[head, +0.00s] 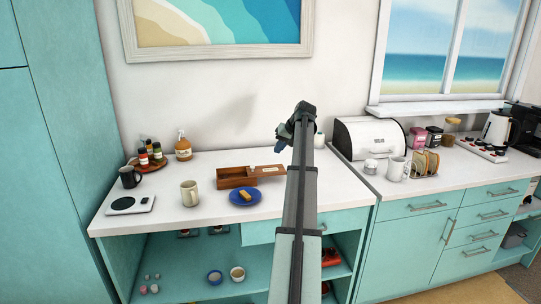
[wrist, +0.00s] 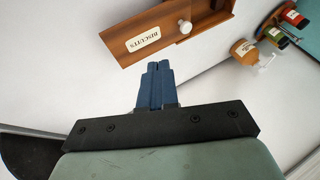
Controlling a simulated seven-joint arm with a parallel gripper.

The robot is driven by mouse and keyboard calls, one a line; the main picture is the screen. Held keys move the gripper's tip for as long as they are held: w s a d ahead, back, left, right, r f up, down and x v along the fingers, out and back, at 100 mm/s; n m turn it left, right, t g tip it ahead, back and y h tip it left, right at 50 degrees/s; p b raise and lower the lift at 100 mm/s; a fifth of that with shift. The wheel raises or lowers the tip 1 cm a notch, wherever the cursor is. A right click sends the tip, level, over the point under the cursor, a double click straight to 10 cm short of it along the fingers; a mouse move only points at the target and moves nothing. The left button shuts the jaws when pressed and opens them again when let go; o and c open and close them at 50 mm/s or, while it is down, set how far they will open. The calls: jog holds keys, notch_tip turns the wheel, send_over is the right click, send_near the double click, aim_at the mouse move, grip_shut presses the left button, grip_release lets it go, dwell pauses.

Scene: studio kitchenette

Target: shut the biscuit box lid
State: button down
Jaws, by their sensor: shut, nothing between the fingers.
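The wooden biscuit box (head: 232,184) stands on the white counter, its inside partly uncovered. Its flat lid (head: 270,171) sticks out past the box's right end, so it appears slid partly open. In the wrist view the lid (wrist: 130,52) shows a pale label reading BISCUITS and a round white knob (wrist: 184,27). My gripper (head: 281,145) is raised above the counter near the lid's outer end, partly hidden by my arm. In the wrist view my gripper's blue fingers (wrist: 159,66) are together and empty, pointing toward the lid, with no clear contact.
A blue plate (head: 245,203) with a biscuit lies in front of the box, and a beige mug (head: 189,193) stands left of it. A soap bottle (head: 183,149) is behind left. A white bread bin (head: 370,143) stands to the right.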

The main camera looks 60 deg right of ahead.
send_near(255, 170)
jog(key=shift+s+d+f, duration=0.3)
jog(key=shift+d+f, duration=0.25)
jog(key=shift+f, duration=0.05)
jog(key=shift+s+d+f, duration=0.25)
jog(key=shift+d+f, duration=0.3)
jog(key=shift+f, duration=0.05)
jog(key=shift+w+a+f, duration=0.25)
jog(key=shift+w+a, duration=0.15)
jog(key=shift+w, duration=0.2)
jog(key=shift+w+a+f, duration=0.25)
jog(key=shift+w+a, duration=0.15)
jog(key=shift+w, duration=0.2)
jog(key=shift+w+a+f, duration=0.1)
jog(key=shift+w+a, duration=0.25)
jog(key=shift+w, duration=0.15)
jog(key=w+a, duration=1)
